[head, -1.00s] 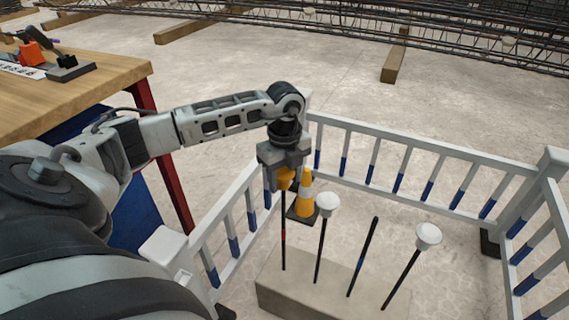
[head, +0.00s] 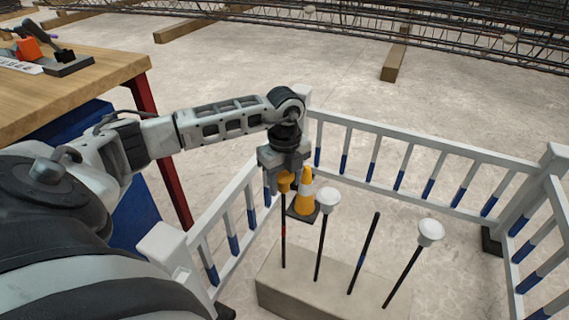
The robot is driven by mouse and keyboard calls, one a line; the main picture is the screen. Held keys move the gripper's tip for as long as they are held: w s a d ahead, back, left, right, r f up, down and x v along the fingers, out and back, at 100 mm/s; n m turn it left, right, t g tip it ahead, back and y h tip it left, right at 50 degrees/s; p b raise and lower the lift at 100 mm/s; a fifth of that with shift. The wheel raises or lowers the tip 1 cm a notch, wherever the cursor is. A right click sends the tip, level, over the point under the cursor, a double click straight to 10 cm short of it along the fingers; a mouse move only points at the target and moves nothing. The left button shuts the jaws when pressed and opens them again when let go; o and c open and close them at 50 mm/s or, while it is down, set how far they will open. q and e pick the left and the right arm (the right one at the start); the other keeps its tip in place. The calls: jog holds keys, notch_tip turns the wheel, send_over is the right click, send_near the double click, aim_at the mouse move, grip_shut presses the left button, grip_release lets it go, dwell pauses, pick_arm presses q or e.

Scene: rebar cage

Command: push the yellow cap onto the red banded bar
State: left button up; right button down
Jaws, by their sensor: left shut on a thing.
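The red banded bar (head: 283,232) stands upright at the left end of a concrete block and is dark with a red band partway up. The yellow cap (head: 285,183) is at the top of this bar, with its lower part over or against the bar's tip. How far the cap sits on the bar I cannot tell. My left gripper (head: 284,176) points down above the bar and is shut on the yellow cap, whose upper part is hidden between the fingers. My right gripper is not in view.
The concrete block (head: 300,294) also holds two bars with white caps (head: 327,201) (head: 430,231) and a bare bar with a blue band (head: 364,253). A traffic cone (head: 305,193) stands close behind the gripper. White railings (head: 420,150) enclose the block. A wooden table (head: 100,85) is at left.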

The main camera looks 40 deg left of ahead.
pick_arm(q)
jog(key=shift+f+b, duration=0.6)
jog(key=shift+f, duration=0.4)
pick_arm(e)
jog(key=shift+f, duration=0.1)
pick_arm(q)
jog(key=o, duration=1)
